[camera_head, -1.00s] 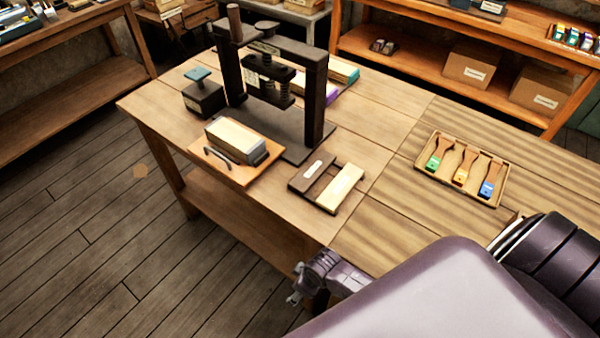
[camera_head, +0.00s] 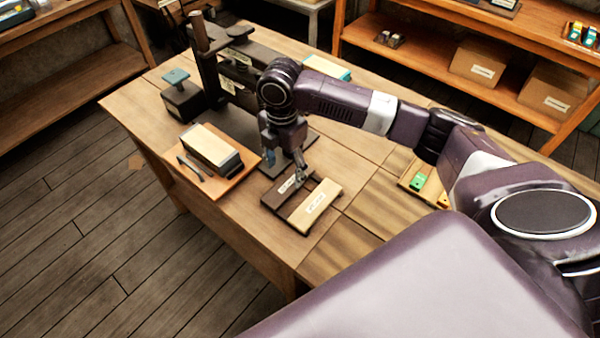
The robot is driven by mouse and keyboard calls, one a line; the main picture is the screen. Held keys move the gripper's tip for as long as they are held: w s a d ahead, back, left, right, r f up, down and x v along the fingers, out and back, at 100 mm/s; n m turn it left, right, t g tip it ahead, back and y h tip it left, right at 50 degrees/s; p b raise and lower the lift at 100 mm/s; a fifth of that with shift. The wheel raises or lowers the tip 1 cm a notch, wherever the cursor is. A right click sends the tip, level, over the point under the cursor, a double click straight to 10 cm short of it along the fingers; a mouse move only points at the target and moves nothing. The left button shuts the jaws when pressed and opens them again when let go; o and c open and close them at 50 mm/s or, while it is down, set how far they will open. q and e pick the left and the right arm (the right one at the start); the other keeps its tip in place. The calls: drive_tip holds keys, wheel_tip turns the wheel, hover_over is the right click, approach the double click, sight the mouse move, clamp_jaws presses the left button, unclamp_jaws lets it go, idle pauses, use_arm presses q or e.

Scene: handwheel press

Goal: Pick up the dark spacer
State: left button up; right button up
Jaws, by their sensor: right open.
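The dark spacer (camera_head: 277,196) is a dark brown bar with a pale label. It lies at the left side of a small holder on the bench, beside a pale wooden spacer (camera_head: 316,208). My right gripper (camera_head: 301,179) points down at the far end of the dark spacer, jaws open. Its fingers cover part of that end; I cannot tell whether they touch it. My left gripper is not in view.
The dark handwheel press (camera_head: 196,65) stands just behind, partly hidden by my right arm. An orange board (camera_head: 182,177) with a handle and a pale-topped block lies to the left. A brush tray (camera_head: 405,184) is partly covered by my arm.

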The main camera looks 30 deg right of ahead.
sight(288, 183)
drive_tip(key=shift+w+d+r, duration=0.25)
drive_tip(key=shift+d+r, duration=0.1)
drive_tip(key=shift+d, duration=0.2)
drive_tip(key=shift+f, duration=0.1)
drive_tip(key=shift+a+f+p, duration=0.25)
drive_tip(key=shift+f+p, duration=0.1)
drive_tip(key=shift+f, duration=0.85)
drive_tip(key=f, duration=0.1)
drive_tip(key=f+p, duration=0.2)
drive_tip(key=shift+d+f, duration=0.25)
drive_tip(key=shift+f, duration=0.15)
drive_tip(key=shift+w+f, duration=0.1)
drive_tip(key=shift+f, duration=0.45)
drive_tip(key=c, duration=1.2)
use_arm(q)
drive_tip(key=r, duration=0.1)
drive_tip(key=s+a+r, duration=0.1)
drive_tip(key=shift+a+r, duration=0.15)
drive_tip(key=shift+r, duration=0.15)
use_arm(e)
drive_tip(key=shift+c, duration=0.5)
